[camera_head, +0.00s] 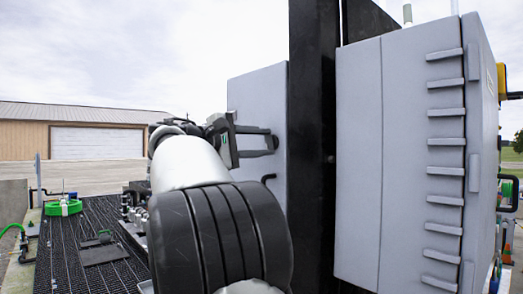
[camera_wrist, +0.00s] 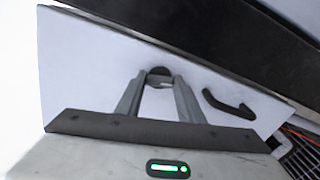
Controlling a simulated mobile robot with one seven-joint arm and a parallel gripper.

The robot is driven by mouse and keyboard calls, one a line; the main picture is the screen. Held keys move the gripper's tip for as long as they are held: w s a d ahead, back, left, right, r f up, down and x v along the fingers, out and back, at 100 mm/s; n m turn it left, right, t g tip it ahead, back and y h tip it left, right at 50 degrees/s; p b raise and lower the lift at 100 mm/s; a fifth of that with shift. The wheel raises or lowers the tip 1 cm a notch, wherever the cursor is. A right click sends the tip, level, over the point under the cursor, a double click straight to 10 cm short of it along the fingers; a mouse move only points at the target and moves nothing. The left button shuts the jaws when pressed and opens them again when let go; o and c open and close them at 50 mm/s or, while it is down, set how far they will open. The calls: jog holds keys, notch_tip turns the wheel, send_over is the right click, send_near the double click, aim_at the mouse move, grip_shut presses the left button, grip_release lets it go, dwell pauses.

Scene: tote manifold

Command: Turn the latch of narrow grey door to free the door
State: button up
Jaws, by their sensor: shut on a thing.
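The narrow grey door (camera_head: 257,100) is a flat panel left of a black post in the head view. It fills much of the wrist view (camera_wrist: 80,65). The latch (camera_wrist: 160,72) is a small dark piece on the door, between my fingertips in the wrist view. My gripper (camera_head: 268,142) reaches the door from the left and is shut on the latch; its fingers also show in the wrist view (camera_wrist: 160,82). A black curved handle (camera_wrist: 228,106) sits right of the latch, and below my gripper in the head view (camera_head: 268,178). The fingers partly hide the latch.
A black upright post (camera_head: 313,130) stands right of the door. A larger grey cabinet (camera_head: 360,160) with ribbed edges is beyond it. A dark grated deck (camera_head: 85,235) with a green hose coil (camera_head: 63,208) lies at left.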

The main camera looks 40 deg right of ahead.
jog(key=shift+f+m+b, duration=0.1)
jog(key=shift+m+b, duration=0.55)
jog(key=shift+m, duration=0.85)
jog(key=o, duration=1.1)
jog(key=shift+c, duration=0.2)
jog(key=s+a, duration=0.1)
jog(key=a, duration=1.6)
jog(key=shift+s+a, duration=0.2)
